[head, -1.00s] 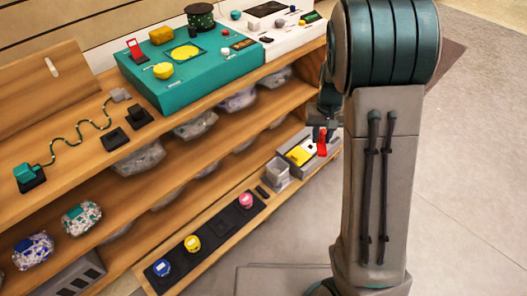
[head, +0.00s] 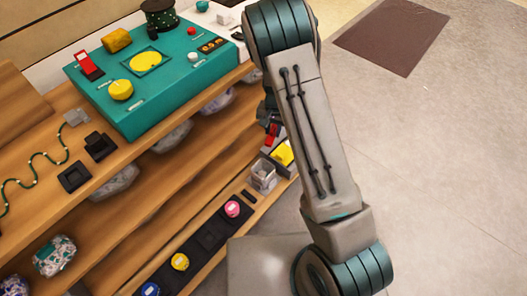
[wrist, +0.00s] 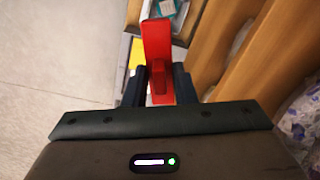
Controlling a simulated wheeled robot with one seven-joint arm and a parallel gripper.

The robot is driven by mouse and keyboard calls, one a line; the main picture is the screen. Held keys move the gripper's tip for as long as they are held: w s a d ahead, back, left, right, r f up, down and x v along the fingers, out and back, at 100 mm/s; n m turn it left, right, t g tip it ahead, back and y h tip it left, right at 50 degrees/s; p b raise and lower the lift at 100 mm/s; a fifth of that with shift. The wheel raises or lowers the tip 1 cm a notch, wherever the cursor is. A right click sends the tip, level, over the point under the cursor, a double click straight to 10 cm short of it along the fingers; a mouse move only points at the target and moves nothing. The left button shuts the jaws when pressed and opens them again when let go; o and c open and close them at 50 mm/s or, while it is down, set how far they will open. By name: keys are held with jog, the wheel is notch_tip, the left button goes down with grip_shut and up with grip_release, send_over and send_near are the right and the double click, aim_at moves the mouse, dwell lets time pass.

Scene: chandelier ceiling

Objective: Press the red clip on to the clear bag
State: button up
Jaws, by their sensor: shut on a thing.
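My gripper (head: 268,115) is mostly hidden behind my own arm in the head view. It is shut on the red clip (head: 272,130). In the wrist view the red clip (wrist: 157,48) stands upright between the two dark fingers (wrist: 158,85). Several clear bags lie on the shelf below the top board, such as one grey-white bag (head: 171,135) and another further right (head: 218,102). A bag (wrist: 304,125) shows at the right edge of the wrist view, apart from the clip. I cannot tell which bag the task means.
A teal box (head: 165,92) with yellow parts and a red switch (head: 88,66) stands on the top board. A bag with a teal clip (head: 55,257) is at lower left. A black strip (head: 208,242) holds coloured round pieces.

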jog(key=shift+s+a+f+m+b, duration=0.3)
jog(key=shift+a+f+m+b, duration=0.3)
jog(key=shift+f, duration=2.35)
jog(key=shift+s+a+f+m+b, duration=0.25)
jog(key=shift+a+f+m+b, duration=0.4)
jog(key=shift+f, duration=2.35)
jog(key=shift+s+a+f+m+b, duration=0.35)
jog(key=shift+f+m, duration=0.4)
jog(key=shift+f, duration=2.2)
jog(key=shift+a+f+b, duration=0.15)
jog(key=shift+f+b, duration=0.4)
jog(key=shift+f, duration=0.25)
jog(key=o, duration=1)
jog(key=shift+c, duration=1)
jog(key=shift+r, duration=0.15)
notch_tip(320, 180, up, 9)
jog(key=p, duration=0.6)
jog(key=shift+p, duration=0.3)
